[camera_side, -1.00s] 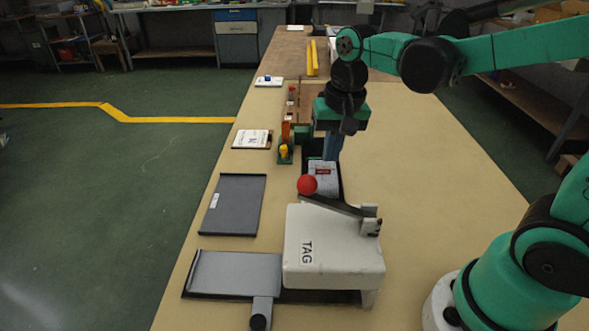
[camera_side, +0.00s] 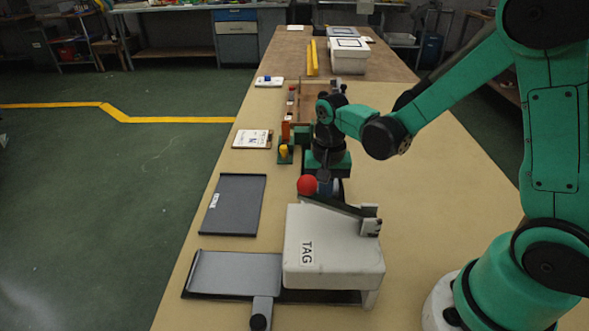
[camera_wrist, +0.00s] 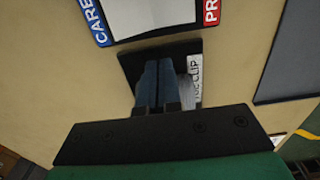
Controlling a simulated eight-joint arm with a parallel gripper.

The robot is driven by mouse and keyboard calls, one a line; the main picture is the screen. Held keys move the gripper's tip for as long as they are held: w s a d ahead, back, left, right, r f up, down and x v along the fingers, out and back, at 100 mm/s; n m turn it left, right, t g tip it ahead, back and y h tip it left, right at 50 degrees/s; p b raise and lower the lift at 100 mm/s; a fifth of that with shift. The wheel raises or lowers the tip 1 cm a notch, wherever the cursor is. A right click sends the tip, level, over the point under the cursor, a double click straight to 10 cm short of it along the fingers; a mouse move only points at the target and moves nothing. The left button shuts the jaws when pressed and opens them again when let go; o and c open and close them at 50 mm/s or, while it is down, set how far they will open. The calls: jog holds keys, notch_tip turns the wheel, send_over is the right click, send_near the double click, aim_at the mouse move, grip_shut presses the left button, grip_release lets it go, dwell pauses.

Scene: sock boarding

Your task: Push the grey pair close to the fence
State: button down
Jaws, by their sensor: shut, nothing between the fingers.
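My gripper (camera_side: 324,184) points down just behind the white TAG machine, and its fingertips are partly hidden by the machine's lever. In the wrist view its two blue fingers (camera_wrist: 157,78) are shut side by side with nothing between them. They are over a black tray (camera_wrist: 160,52) with a white label reading CLIP (camera_wrist: 195,70).
The white TAG machine (camera_side: 335,245) has a red-balled lever (camera_side: 307,185). A dark grey tray (camera_side: 233,205) and a grey board (camera_side: 235,274) lie left of it. A card with CARE and PR labels (camera_wrist: 150,15) is by the black tray. The table's right side is largely clear.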

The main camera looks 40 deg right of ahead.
jog(key=shift+f, duration=0.35)
jog(key=shift+w+d, duration=1.1)
jog(key=shift+d, duration=0.05)
